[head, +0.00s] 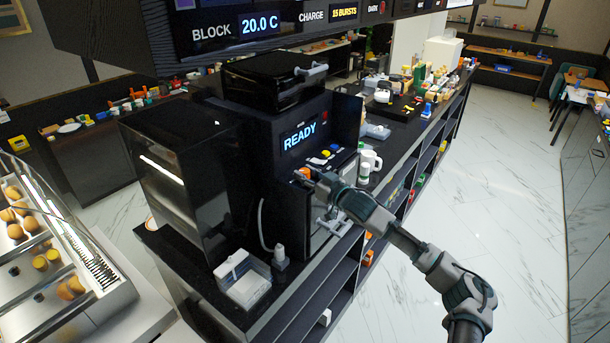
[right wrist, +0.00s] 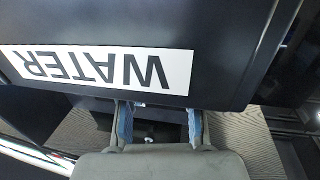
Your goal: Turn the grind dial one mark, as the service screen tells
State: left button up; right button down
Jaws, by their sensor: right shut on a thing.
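A black coffee machine (head: 285,105) stands on the counter, and its lit screen (head: 300,136) reads "READY". My right gripper (head: 318,182) reaches in from the right to the machine's front, below that screen. In the right wrist view, its two blue-padded fingers (right wrist: 160,125) stand apart with something dark between them, and it is shut on this. I cannot make out whether this is the grind dial; the fingertips are partly hidden. A dark panel (right wrist: 215,80) with an upside-down "WATER" label fills the space beyond them. My left gripper is not in view.
A dark glossy box (head: 185,180) stands left of the machine. An overhead display (head: 270,25) reads "BLOCK 20.0 C". Open floor lies right.

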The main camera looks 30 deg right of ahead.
jog(key=shift+d, duration=0.1)
dwell(0.5)
jog(key=c, duration=0.8)
grip_release()
jog(key=shift+s, duration=0.1)
jog(key=shift+o, duration=0.2)
jog(key=shift+s+d+r, duration=0.1)
jog(key=shift+s+d, duration=0.05)
jog(key=shift+s, duration=0.05)
jog(key=shift+d, duration=0.1)
jog(key=shift+s+f, duration=0.15)
jog(key=shift+f, duration=0.05)
jog(key=s+d, duration=0.1)
jog(key=s, duration=0.6)
jog(key=shift+d, duration=0.3)
jog(key=shift+r, duration=0.1)
